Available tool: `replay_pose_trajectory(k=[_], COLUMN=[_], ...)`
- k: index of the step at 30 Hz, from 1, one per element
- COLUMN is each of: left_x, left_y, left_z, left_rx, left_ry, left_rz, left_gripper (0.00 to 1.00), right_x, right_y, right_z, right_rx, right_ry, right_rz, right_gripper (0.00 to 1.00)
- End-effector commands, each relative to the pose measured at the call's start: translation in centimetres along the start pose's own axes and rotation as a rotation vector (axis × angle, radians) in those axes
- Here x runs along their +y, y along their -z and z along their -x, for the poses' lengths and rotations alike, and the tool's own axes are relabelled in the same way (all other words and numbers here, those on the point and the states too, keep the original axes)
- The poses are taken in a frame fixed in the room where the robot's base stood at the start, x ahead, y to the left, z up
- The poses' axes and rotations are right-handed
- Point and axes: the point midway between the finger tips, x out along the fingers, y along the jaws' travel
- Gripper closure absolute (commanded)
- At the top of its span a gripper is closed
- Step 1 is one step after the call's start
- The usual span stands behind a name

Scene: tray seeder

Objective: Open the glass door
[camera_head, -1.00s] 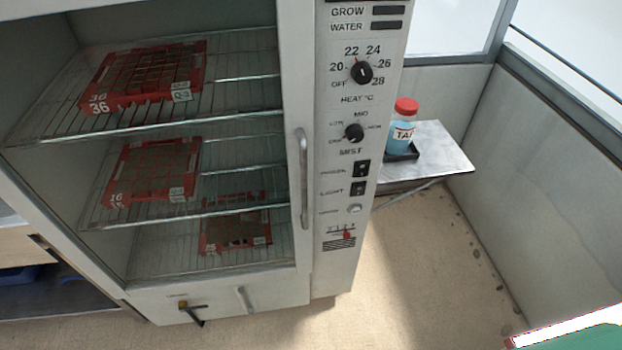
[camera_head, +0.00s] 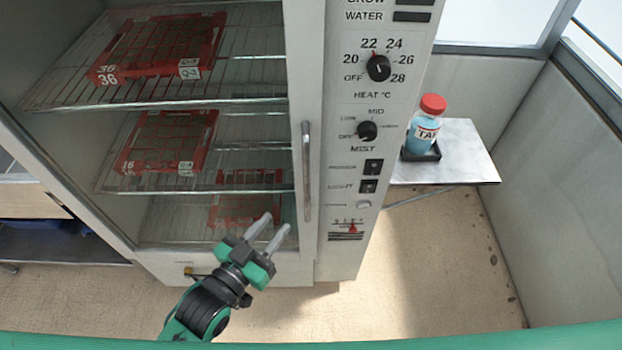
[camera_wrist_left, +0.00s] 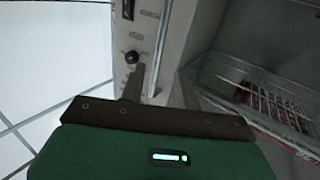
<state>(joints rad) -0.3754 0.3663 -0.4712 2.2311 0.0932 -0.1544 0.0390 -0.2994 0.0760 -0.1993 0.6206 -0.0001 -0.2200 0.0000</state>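The glass door (camera_head: 215,120) of the cabinet appears closed, with wire shelves and red seed trays showing through it. Its vertical metal bar handle (camera_head: 307,172) runs along the door's right edge, beside the control panel. My left gripper (camera_head: 269,228) is in front of the door's lower part, below and left of the handle. Its two fingers are spread apart with nothing between them. In the left wrist view the open fingers (camera_wrist_left: 160,82) point toward the cabinet front. My right gripper is not in view.
The control panel (camera_head: 375,130) with knobs and switches stands right of the door. A metal side shelf (camera_head: 465,150) holds a blue bottle with a red cap (camera_head: 425,125) in a black holder. The floor at right is clear.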

Motion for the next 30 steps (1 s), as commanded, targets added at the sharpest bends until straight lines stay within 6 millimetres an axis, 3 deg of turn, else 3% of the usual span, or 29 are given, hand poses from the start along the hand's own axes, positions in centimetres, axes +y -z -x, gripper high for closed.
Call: replay_pose_trajectory(k=[21,30], left_x=[0.0,0.0], left_y=[0.1,-0.1], left_z=[-11.8,-13.4], left_rx=[-0.001,-0.002], left_ry=[0.001,0.001], left_rz=[0.0,0.0], left_gripper=[0.68,0.68], right_x=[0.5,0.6], right_y=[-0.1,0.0], right_z=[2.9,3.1], right_rx=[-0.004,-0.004], right_ry=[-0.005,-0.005], right_rz=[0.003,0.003], right_gripper=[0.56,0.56])
